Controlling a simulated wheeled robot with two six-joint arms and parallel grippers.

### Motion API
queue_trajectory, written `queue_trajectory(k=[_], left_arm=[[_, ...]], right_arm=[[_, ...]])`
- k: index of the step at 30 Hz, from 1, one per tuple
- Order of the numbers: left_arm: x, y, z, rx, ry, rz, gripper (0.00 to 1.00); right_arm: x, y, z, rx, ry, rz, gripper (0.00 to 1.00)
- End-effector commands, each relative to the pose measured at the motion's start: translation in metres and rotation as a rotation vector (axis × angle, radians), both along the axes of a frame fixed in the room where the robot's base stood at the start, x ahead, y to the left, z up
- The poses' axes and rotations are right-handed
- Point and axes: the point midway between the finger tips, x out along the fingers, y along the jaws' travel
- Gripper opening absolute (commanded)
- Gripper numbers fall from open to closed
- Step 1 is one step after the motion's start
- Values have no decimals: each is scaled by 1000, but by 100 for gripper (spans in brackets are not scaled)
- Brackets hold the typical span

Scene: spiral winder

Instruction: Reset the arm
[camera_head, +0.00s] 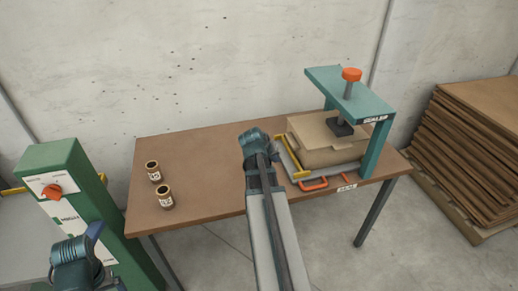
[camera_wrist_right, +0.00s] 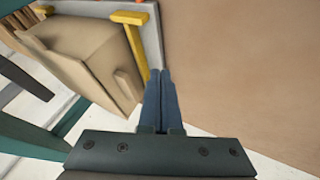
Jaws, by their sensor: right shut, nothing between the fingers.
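My right arm reaches up from the bottom middle of the head view, and its gripper (camera_head: 254,140) is over the wooden table (camera_head: 215,147), left of the sealer press. In the right wrist view the two blue fingers of that gripper (camera_wrist_right: 160,80) are together with nothing between them. They appear beside the cardboard box (camera_wrist_right: 85,45) and the yellow handle (camera_wrist_right: 130,20); I cannot tell the gap. My left gripper (camera_head: 92,236) is at the lower left of the head view, by the green machine. Its finger opening is not clear.
The teal sealer press (camera_head: 378,148) with a red knob (camera_head: 351,74) stands over the box (camera_head: 322,150). A green control cabinet (camera_head: 90,195) is at left, stacked cardboard (camera_head: 455,140) at right. The table's middle left is clear.

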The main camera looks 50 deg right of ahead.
Motion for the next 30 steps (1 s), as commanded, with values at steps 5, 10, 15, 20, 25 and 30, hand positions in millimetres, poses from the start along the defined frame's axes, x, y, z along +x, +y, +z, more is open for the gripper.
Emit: queue_trajectory(k=[5, 10, 15, 20, 25, 30], left_arm=[[0, 0, 0, 0, 0, 0, 91], [0, 0, 3, 0, 0, 0, 91], [0, 0, 10, 0, 0, 0, 91], [0, 0, 18, 0, 0, 0, 91], [0, 0, 25, 0, 0, 0, 91], [0, 0, 32, 0, 0, 0, 91]], right_arm=[[0, 0, 0, 0, 0, 0, 0], [13, 23, 0, 22, 7, 38, 0], [53, 116, -4, 109, 45, 185, 0], [75, 225, -8, 208, 110, 354, 0], [71, 338, -9, 303, 201, 537, 0], [45, 437, -8, 381, 309, 714, 0]])
